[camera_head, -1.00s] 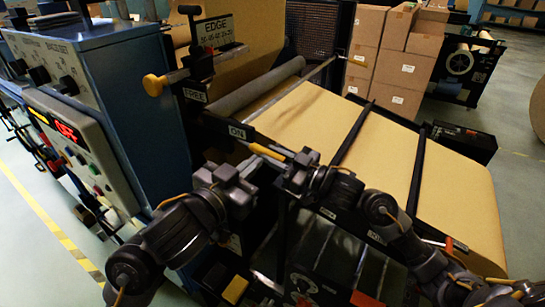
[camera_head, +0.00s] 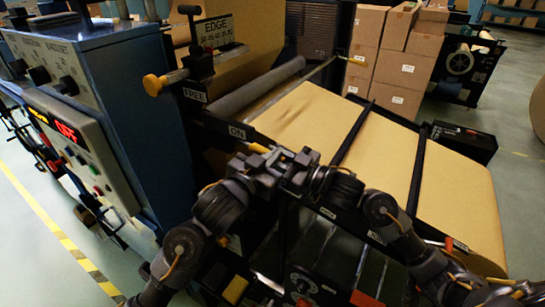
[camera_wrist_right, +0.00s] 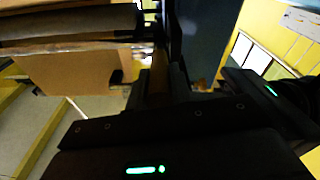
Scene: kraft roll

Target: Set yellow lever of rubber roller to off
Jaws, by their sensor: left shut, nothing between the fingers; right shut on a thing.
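The yellow lever (camera_head: 258,148) of the rubber roller (camera_head: 255,86) shows as a short yellow handle just below the "ON" label (camera_head: 238,132) in the head view. My right gripper (camera_head: 291,157) is shut on its lower end, which it partly hides. In the right wrist view an orange-brown piece of the lever (camera_wrist_right: 160,72) shows between the dark fingers. My left gripper (camera_head: 263,163) is shut and empty, close beside the right one; I cannot tell whether they touch. The "FREE" label (camera_head: 195,95) is at the rail's upper left end.
A blue control cabinet (camera_head: 150,120) stands at the left, with a yellow knob (camera_head: 154,84) beside it. Brown kraft paper (camera_head: 310,115) slopes across the machine, with black bars (camera_head: 356,130) over it. Stacked cartons (camera_head: 385,55) stand behind.

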